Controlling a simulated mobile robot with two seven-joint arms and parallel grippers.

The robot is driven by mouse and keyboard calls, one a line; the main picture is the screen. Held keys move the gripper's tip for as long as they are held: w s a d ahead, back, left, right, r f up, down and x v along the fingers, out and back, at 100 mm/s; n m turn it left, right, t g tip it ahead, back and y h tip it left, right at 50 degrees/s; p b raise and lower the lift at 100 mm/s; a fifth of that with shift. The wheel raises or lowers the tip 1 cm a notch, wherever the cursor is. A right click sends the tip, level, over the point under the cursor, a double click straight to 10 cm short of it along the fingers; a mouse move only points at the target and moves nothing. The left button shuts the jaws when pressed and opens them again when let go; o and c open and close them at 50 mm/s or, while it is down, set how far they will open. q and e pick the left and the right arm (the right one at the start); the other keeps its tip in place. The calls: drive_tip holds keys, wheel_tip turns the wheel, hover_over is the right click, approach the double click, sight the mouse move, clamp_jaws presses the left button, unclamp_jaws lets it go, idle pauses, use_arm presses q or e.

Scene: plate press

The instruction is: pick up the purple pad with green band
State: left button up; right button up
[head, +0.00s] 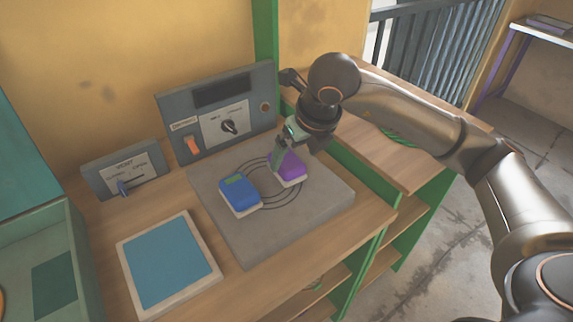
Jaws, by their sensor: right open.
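The purple pad (290,168), with a pale base, lies on the grey plate (235,240) over dark ring markings. My right gripper (278,156) comes down from above at the pad's left upper edge. It is open, with its fingers close to the pad. I cannot tell whether they touch it or sit around its edge. The gripper hides part of the pad, and I cannot clearly make out a green band on it. My left gripper is not in view.
A blue pad (239,196) with a green patch lies just left of the purple one. A control panel (219,111) with knob and orange switch stands behind. A smaller slider box (124,171) and a blue-topped tray (208,285) are at left.

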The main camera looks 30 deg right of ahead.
sight(291, 164)
drive_tip(key=x, duration=0.5)
drive_tip(key=shift+c, duration=0.2)
drive_tip(key=c, duration=1.3)
drive_tip(key=shift+r, duration=0.1)
